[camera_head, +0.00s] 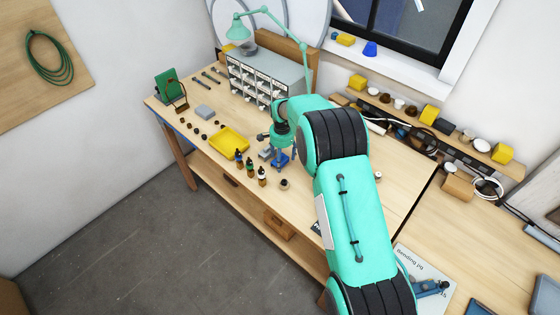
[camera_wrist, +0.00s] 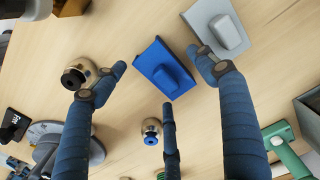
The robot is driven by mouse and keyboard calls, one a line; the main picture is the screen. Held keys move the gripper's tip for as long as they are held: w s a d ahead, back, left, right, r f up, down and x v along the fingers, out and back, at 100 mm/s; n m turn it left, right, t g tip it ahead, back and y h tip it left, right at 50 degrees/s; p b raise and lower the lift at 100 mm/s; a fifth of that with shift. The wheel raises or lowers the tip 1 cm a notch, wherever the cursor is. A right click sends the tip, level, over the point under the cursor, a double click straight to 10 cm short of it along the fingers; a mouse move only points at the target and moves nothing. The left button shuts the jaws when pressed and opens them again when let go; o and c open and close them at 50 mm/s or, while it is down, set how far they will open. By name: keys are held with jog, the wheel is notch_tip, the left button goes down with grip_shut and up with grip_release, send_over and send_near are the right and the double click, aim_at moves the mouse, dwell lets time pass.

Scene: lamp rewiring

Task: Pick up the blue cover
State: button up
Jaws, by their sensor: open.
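The blue cover (camera_wrist: 163,68), a flat plate with a raised block, lies on the wooden bench in the wrist view. My gripper (camera_wrist: 160,78) is open, with three dark blue fingers spread around it. One fingertip is left of the cover, one right, and one just below it in the picture. Nothing is held. A similar grey cover (camera_wrist: 219,28) lies to the right, close to the right fingertip. In the head view my gripper (camera_head: 281,156) points down at the bench; blue shows there, but I cannot tell fingers from cover.
A beige round part with a dark end (camera_wrist: 80,73) lies by the left finger, and a smaller one (camera_wrist: 151,130) by the middle finger. Small bottles (camera_head: 250,171), a yellow tray (camera_head: 229,140) and a grey drawer cabinet (camera_head: 263,78) stand nearby.

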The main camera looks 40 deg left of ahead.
aim_at(282, 161)
jog(key=c, duration=1.3)
jog(key=shift+r, duration=0.1)
notch_tip(282, 161, up, 10)
jog(key=b, duration=0.1)
dwell(0.5)
